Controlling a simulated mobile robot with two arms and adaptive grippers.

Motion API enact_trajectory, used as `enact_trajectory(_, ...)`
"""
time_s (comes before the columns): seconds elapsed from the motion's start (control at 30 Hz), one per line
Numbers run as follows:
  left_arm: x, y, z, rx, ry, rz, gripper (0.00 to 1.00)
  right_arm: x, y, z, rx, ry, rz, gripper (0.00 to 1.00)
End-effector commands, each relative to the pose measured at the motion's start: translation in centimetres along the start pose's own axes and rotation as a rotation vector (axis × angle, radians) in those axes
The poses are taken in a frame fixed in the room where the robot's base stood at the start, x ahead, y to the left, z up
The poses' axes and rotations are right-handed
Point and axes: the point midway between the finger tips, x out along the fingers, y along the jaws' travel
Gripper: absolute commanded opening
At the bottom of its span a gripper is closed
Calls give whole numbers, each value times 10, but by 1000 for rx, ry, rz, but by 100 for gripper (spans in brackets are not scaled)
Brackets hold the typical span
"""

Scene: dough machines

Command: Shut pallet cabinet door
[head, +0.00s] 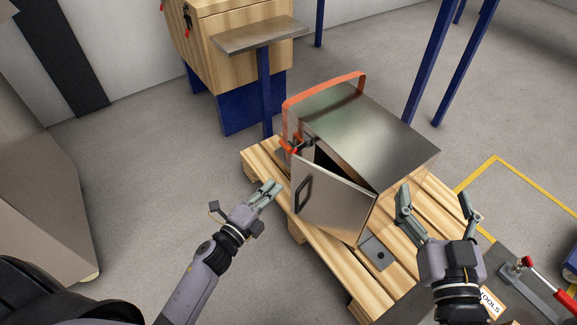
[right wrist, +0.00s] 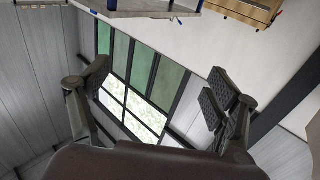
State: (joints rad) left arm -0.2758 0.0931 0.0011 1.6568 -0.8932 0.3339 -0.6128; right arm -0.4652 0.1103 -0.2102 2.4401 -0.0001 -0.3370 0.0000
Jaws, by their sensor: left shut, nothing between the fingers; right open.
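The metal cabinet (head: 366,130) stands on a wooden pallet (head: 260,158) in the middle of the head view. Its door (head: 334,199) is partly open, with a dark gap along its top edge. The door has a dark handle (head: 304,194) near its left edge. An orange strap or bar (head: 322,87) runs along the cabinet's far left top. My left gripper (head: 271,190) is shut and empty, left of the handle and apart from it in the picture. My right gripper (head: 437,207) is open and empty, to the right of the door and in front of the cabinet's right side.
A wooden box on a blue stand (head: 240,60) with a grey shelf (head: 259,36) is behind the pallet. A surface with a red-handled clamp (head: 540,275) and a TOOLS label (head: 490,302) is at lower right. Floor left of the pallet is clear. The right wrist view shows walls and windows (right wrist: 140,75).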

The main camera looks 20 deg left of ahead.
Motion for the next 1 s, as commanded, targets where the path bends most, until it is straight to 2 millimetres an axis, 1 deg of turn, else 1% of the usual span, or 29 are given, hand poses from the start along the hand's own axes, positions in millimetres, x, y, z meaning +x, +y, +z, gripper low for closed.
enact_trajectory(0.03,13,1,0,3,2,-4,0,1,-1,-5,1,39,-2,82)
enact_trajectory(0.2,50,1,0,2,2,-3,0,0,-4,-30,5,177,-9,82)
enact_trajectory(0.3,67,1,0,2,2,-2,0,-2,-6,-45,7,260,-14,82)
enact_trajectory(0.4,80,1,0,1,2,-2,0,-6,-8,-57,9,328,-18,82)
enact_trajectory(0.5,88,0,0,0,2,-1,0,-8,-9,-66,11,375,-20,82)
enact_trajectory(0.6,92,0,0,1,2,-1,0,-10,-9,-70,12,398,-21,82)
enact_trajectory(1.0,95,0,0,1,12,-1,0,-10,-9,-72,13,405,-21,82)
